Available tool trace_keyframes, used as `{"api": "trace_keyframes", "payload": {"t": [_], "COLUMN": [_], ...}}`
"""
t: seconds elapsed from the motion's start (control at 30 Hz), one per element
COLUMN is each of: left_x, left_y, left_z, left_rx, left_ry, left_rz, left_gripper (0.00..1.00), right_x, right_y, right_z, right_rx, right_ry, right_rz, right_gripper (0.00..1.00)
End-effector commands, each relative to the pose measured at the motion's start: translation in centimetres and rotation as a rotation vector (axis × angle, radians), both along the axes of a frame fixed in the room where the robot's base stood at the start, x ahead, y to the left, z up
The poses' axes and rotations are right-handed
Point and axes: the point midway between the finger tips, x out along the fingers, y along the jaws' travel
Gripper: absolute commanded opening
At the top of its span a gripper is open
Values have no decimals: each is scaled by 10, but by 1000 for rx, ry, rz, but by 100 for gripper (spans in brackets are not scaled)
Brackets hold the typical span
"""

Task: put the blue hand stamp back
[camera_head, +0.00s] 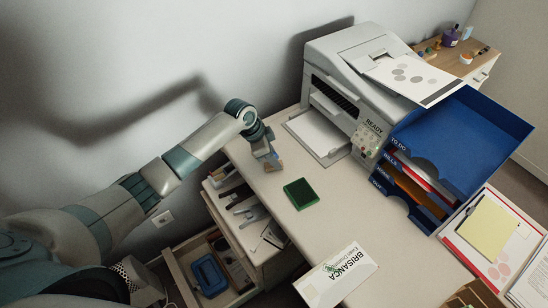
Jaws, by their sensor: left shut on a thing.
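My left gripper (270,160) is over the desk, behind and to the left of the green ink pad (300,194). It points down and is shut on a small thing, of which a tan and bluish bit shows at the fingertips. This looks like the blue hand stamp (276,167), mostly hidden by the fingers. I cannot tell whether it touches the desk. The green pad lies flat and apart from the gripper. My right gripper is not in view.
A grey printer (345,85) and a blue letter tray (470,150) stand behind and right. A white name sign (336,275) is at the front. Below the desk's left edge, an open drawer (188,290) holds a blue object (208,275). The desk's middle is clear.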

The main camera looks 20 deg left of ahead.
Motion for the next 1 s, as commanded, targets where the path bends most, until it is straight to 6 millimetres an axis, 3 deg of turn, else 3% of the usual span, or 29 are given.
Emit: {"api": "trace_keyframes", "payload": {"t": [0.27, 0.3, 0.37, 0.73, 1.0], "left_x": [0, 0, 0, 0, -4], "left_y": [0, 0, 0, 0, 8], "left_z": [-4, -3, -3, 0, 21], "left_rx": [0, 0, 0, 0, 0], "left_ry": [0, 0, 0, 0, -2], "left_rz": [0, 0, 0, 0, 0], "left_gripper": [9, 33, 42, 42, 42], "right_x": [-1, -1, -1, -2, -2], "right_y": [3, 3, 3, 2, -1], "right_z": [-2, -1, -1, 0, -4], "right_rx": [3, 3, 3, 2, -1], "right_ry": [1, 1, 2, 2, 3], "right_rz": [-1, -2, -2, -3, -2], "right_gripper": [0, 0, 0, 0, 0]}}
